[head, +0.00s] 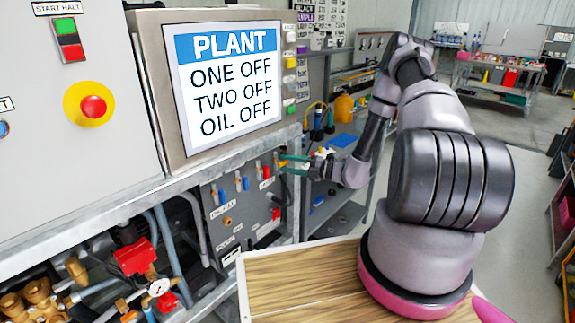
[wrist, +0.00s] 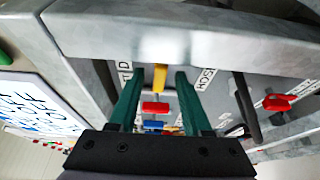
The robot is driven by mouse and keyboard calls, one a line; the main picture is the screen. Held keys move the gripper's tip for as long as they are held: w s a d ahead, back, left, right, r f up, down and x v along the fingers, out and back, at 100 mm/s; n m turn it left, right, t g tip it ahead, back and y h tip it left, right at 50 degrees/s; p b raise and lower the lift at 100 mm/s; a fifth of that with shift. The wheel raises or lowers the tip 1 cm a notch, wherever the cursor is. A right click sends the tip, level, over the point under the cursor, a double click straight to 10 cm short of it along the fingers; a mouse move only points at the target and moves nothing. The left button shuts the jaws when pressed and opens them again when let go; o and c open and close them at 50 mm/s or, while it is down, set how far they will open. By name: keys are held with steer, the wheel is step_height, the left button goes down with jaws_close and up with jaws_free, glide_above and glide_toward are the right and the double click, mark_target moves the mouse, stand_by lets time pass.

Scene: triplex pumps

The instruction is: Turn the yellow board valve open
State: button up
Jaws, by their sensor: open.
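The yellow board valve (wrist: 160,77) is a short yellow handle on the grey valve board (wrist: 218,92), under a metal edge. My gripper (wrist: 157,80) has two green fingers, open, one on each side of the yellow handle near their tips. I cannot tell whether either finger touches it. In the head view my gripper (head: 292,164) reaches the right end of the board (head: 228,205), and only a small bit of yellow shows by the fingers.
A red handle (wrist: 155,107) and a blue handle (wrist: 153,125) also show between the fingers. Another red handle (wrist: 277,102) is at the right. The PLANT screen (head: 228,75) reads ONE OFF, TWO OFF, OIL OFF. A metal ledge (head: 170,185) runs above the board.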

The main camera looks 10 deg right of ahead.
steer(key=shift+w+a, duration=0.1)
steer(key=shift+a, duration=0.05)
steer(key=shift+c, duration=0.3)
jaws_close()
